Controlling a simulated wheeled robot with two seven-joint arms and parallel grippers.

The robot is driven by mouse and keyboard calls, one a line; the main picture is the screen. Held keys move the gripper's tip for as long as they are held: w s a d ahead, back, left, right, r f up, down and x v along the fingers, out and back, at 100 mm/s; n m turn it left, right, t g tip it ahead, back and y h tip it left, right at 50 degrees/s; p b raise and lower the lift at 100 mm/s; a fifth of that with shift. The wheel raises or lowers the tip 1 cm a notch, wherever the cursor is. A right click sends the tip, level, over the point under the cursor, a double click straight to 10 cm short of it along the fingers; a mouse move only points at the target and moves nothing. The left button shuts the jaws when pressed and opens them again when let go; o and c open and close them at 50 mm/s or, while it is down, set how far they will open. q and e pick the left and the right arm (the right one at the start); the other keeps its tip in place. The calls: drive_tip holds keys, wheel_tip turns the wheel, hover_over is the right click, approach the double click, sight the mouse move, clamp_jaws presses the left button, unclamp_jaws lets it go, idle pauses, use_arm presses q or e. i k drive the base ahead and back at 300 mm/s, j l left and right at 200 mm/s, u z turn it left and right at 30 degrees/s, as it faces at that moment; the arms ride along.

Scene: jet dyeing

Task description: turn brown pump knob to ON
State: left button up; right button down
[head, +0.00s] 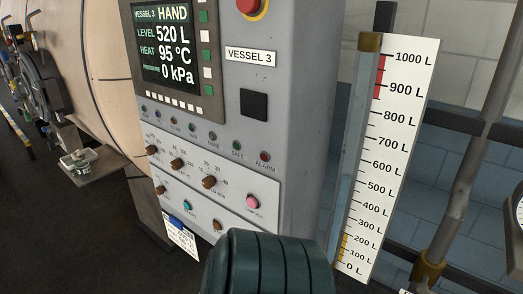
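The grey Vessel 3 control panel (262,140) stands at the centre of the head view. Brown knobs sit on its lower white plates: an upper row with a left knob (152,150), a middle knob (177,163) and a right knob (208,181), and a lower knob (160,190) left of the green start button (187,204). The lettering by the lower knob is too small to read, so I cannot confirm which knob is the pump's or its setting. Neither gripper's fingers are in view. A dark ribbed part of mine fills the bottom centre, close below the panel.
The panel screen (167,45) reads HAND, 520 L, 95 °C, 0 kPa. A level scale (388,150) stands to the right.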

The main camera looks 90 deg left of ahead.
sight(159, 191)
drive_tip(key=u, duration=3.25)
